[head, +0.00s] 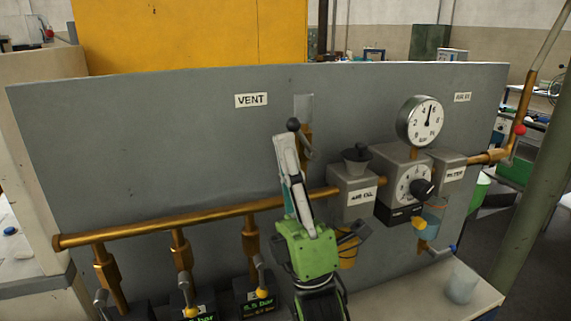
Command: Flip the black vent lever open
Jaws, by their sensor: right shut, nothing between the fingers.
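The vent lever (293,125) shows as a black ball knob on a short grey arm, on a brass fitting right of the VENT label (251,100). My right gripper (286,142) points up in front of the panel, its pale fingers shut and empty. Its fingertips are just below and left of the knob in the picture. I cannot tell whether they touch it. The fingers and green gripper body hide part of the pipe below the lever. My left gripper is not in view.
A copper pipe (180,220) runs along the grey panel (120,140), with brass drops and small levers below it. Right of my gripper are the AIR FXL box (350,198), a round gauge (420,121), a black-knobbed regulator (403,195) and a red-knobbed lever (520,130).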

